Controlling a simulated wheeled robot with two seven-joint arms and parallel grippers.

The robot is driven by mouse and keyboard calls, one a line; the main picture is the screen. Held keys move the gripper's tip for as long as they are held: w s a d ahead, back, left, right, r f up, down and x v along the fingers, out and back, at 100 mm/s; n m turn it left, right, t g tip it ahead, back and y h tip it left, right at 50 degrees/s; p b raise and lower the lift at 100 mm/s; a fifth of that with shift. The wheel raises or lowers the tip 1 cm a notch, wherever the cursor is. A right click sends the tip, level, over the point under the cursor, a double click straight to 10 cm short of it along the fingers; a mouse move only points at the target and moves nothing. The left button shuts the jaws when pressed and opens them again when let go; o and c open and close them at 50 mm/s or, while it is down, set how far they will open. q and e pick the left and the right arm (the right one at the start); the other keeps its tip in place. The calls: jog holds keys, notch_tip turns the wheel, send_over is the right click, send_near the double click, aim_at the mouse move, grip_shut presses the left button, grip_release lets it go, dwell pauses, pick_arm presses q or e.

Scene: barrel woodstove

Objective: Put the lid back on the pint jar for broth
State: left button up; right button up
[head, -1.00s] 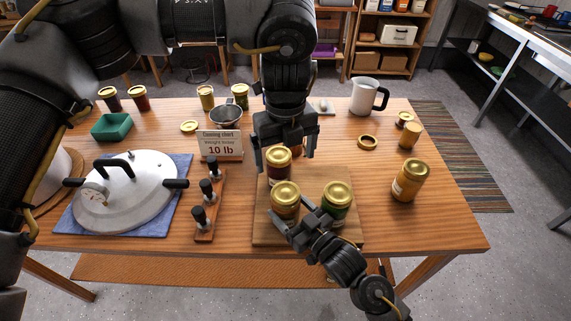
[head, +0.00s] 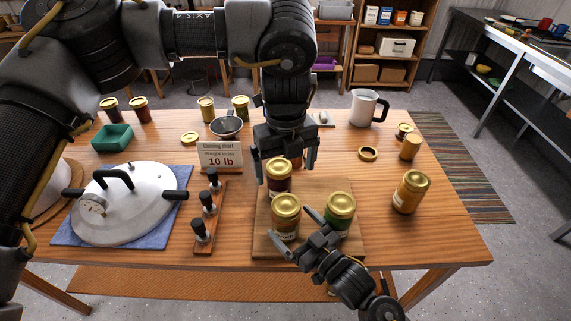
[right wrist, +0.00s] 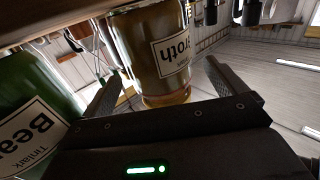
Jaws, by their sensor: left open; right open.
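The broth jar (head: 286,222) stands at the front left of the wooden board, with a gold lid (head: 286,203) on its top; I cannot tell how firmly it sits. In the right wrist view the broth jar (right wrist: 158,50) appears upside down, between the finger directions, its label partly readable. My right gripper (head: 293,234) is open, low at the front of this jar, its fingers spread toward either side. My left gripper (head: 285,166) is open, pointing down behind the board's jars, above and around a dark jar's (head: 279,184) far side.
A green jar (head: 340,212) stands close right of the broth jar; its label shows in the right wrist view (right wrist: 30,125). A golden jar (head: 410,195) is farther right. A flat gold lid (head: 190,138) and a ring (head: 368,153) lie on the table. The pressure canner lid (head: 130,205) is left.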

jog(key=b+v, duration=0.1)
jog(key=v, duration=0.8)
dwell(0.3)
